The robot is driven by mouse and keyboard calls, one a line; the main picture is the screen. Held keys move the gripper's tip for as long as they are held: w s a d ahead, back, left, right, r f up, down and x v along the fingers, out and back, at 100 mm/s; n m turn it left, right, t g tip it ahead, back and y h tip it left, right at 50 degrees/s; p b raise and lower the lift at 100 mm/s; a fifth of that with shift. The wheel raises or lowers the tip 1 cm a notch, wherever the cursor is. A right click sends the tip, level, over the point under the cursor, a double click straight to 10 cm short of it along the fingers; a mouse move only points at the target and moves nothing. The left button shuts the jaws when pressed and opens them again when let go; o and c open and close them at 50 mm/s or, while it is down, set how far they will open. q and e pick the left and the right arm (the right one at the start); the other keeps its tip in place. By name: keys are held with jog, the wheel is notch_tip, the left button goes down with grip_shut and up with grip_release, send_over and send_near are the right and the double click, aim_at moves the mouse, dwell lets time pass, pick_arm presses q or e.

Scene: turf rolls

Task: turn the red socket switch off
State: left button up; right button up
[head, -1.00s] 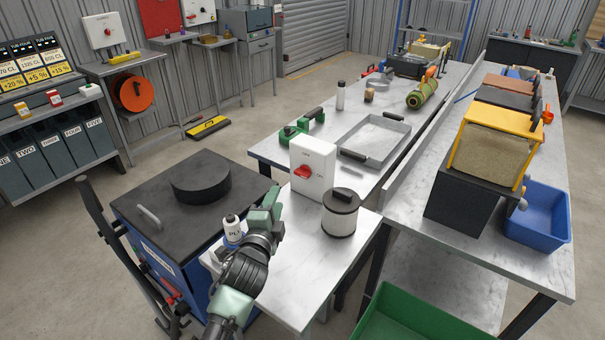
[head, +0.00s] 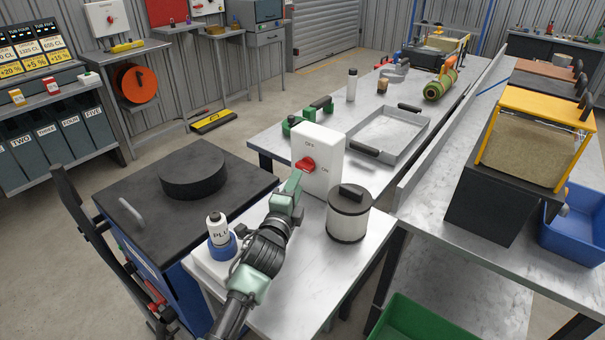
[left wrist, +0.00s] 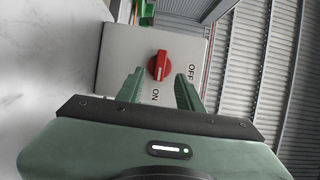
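The socket switch (head: 319,154) is an upright white box with a red rotary knob (head: 305,165) on its front, on the metal bench. OFF is printed above the knob and ON to its right. In the left wrist view the knob (left wrist: 160,66) is seen turned on its side, its pale mark pointing toward ON. My left gripper (head: 296,180) is just in front of the box. Its two green fingers (left wrist: 159,84) are apart, with the knob just beyond and between them; I cannot tell whether they touch it. My right gripper is out of view.
A round canister (head: 348,222) stands right of the switch. A bottle in a blue holder (head: 219,240) stands left of my left arm. A metal tray (head: 392,130) and green clamp-like tools (head: 305,118) lie behind the box. A dark-topped cabinet (head: 240,187) is at the left.

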aim_at(305, 167)
pick_arm(q)
jog(key=shift+x, duration=2.95)
jog(key=shift+d, duration=0.1)
grip_shut()
